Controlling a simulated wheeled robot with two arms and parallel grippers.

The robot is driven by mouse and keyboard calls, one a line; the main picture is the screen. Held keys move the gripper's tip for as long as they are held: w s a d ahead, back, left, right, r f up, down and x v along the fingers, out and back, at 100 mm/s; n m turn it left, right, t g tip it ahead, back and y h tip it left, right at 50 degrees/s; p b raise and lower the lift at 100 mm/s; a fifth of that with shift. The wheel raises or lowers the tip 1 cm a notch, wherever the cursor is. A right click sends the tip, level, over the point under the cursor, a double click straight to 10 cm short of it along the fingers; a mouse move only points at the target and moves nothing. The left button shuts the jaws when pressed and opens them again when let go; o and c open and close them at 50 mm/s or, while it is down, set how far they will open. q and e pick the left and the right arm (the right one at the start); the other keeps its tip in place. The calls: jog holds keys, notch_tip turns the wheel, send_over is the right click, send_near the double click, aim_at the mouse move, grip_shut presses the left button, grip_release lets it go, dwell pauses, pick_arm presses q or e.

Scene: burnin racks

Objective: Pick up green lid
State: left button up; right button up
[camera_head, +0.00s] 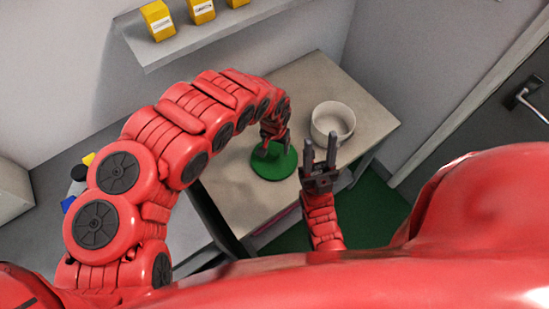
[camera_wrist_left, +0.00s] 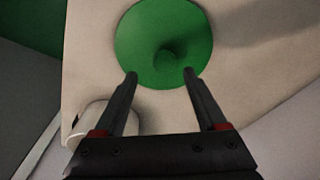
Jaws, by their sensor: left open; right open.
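The round green lid (camera_head: 272,172) lies on the table, with my left gripper (camera_head: 275,146) over it in the head view. In the left wrist view the lid (camera_wrist_left: 150,30) shows a green knob at its middle. My left gripper (camera_wrist_left: 160,74) is open and empty, its fingertips appearing on either side of the knob. I cannot tell how far they are above the lid. My right gripper (camera_head: 320,145) is open and empty, to the right of the lid and near the pot in the head view.
A white round pot (camera_head: 333,118) stands on the beige table (camera_head: 310,78), right of the lid; it is partly behind my left fingers in the wrist view (camera_wrist_left: 100,122). A shelf (camera_head: 215,32) with yellow boxes (camera_head: 157,20) hangs on the back wall. A door handle (camera_head: 523,92) shows at right.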

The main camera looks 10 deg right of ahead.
pick_arm(q)
jog(key=shift+w+a+f+p, duration=0.1)
jog(key=shift+f+p, duration=0.3)
jog(key=shift+f, duration=0.75)
jog(key=shift+w+a+f+p, duration=0.1)
jog(key=shift+f+p, duration=0.25)
jog(key=shift+f, duration=0.8)
jog(key=shift+w+f, duration=0.15)
jog(key=shift+f, duration=0.25)
grip_shut()
